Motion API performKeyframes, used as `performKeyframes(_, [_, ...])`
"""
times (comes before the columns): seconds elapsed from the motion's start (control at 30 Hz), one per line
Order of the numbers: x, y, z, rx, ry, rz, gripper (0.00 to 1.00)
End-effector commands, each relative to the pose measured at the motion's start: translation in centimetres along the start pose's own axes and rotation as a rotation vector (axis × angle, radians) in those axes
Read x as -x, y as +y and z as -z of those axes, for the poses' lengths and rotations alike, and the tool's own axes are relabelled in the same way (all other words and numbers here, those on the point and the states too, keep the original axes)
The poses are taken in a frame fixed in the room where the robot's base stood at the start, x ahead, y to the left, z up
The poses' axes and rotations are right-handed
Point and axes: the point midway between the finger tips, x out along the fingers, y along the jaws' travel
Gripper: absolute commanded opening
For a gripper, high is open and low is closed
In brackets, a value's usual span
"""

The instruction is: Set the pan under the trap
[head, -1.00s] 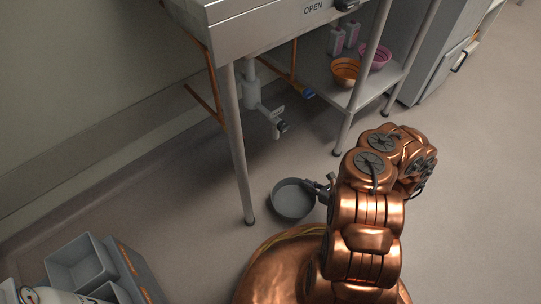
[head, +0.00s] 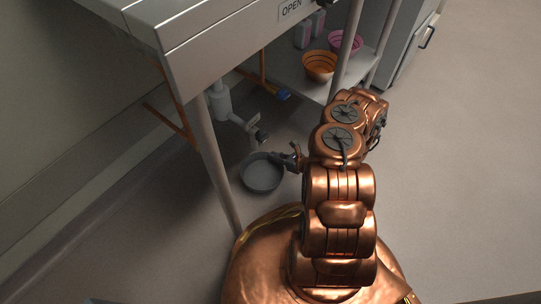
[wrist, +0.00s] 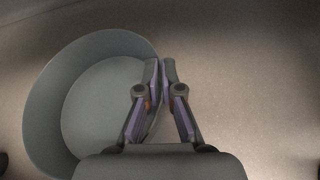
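The pan (head: 262,176) is a round, shallow grey dish under the front edge of the steel unit, just right of its near leg. My gripper (head: 290,161) is at the pan's right rim. In the wrist view the pan (wrist: 100,110) fills the left side, and my gripper (wrist: 160,64) is closed with its fingertips on either side of the rim. The trap (head: 221,103) is a grey pipe under the unit, with a side arm ending in a dark fitting. In the head view the pan shows just below that fitting. I cannot tell whether the pan touches the floor.
The near steel leg (head: 215,168) stands close left of the pan. A low shelf (head: 306,84) holds an orange bowl (head: 319,66), a pink bowl (head: 345,41) and pale bottles. Orange pipes run behind. The floor at right is clear.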

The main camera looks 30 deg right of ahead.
Motion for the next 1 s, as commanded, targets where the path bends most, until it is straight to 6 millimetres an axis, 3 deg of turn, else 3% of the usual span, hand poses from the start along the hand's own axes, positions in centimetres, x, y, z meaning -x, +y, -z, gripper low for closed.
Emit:
performKeyframes(0.23, [-0.6, -0.4, -0.1, 0.001, -0.001, -0.001, 0.00])
performKeyframes(0.47, [-1.8, -0.9, 3.0, 0.000, 0.000, 0.001, 0.00])
performKeyframes(0.87, [-2.0, -1.0, 3.3, 0.000, -0.001, 0.000, 0.00])
performKeyframes(1.0, [-1.9, -1.0, 3.3, 0.000, -0.001, 0.001, 0.16])
